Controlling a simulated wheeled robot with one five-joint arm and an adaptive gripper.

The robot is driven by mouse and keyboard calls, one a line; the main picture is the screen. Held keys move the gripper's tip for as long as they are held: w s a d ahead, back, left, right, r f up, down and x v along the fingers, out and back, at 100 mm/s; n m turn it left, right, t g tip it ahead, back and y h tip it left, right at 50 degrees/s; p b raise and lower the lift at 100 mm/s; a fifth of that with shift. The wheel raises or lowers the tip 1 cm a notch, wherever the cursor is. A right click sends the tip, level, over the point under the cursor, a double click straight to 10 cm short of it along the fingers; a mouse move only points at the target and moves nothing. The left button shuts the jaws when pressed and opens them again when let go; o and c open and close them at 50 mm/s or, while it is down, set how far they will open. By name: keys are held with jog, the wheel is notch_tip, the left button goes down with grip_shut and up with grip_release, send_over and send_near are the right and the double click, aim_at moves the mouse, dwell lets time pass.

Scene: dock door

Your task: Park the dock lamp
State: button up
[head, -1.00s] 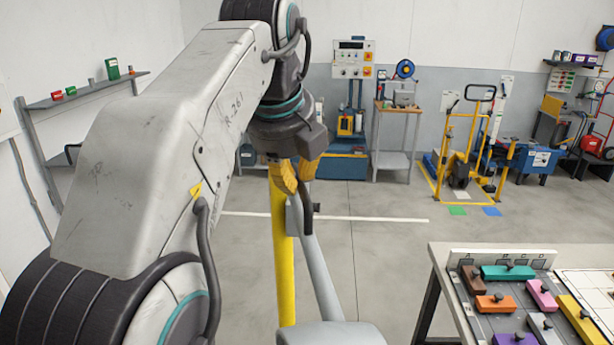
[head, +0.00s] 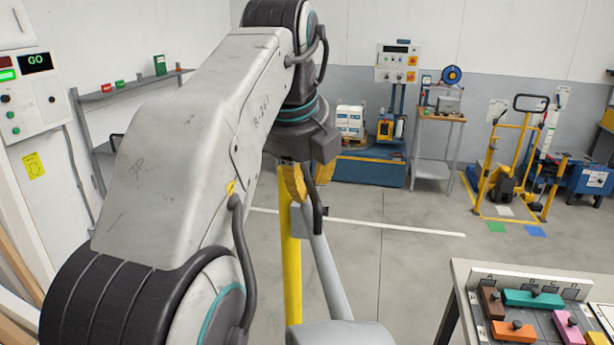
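A yellow post (head: 290,255) rises from the floor below my gripper in the head view. A pale grey arm (head: 325,275) slants beside it and ends in a wide grey head (head: 339,334) at the bottom edge. This looks like the dock lamp, but I cannot be sure. My gripper (head: 298,184) points down with yellow fingers, overlapping the top of the grey arm in the picture. Whether the fingers touch or grip it is hidden.
A control panel (head: 33,95) with a "GO" display is on the left wall. A table (head: 462,284) with coloured blocks stands at lower right. A yellow trolley (head: 503,170) and a blue machine (head: 365,168) stand at the back. Floor between is clear.

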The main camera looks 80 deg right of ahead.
jog(key=o, duration=0.5)
jog(key=shift+r, duration=0.2)
jog(key=shift+c, duration=0.2)
jog(key=shift+r, duration=0.1)
jog(key=v, duration=0.7)
jog(key=shift+o, duration=0.2)
jog(key=shift+a, duration=0.15)
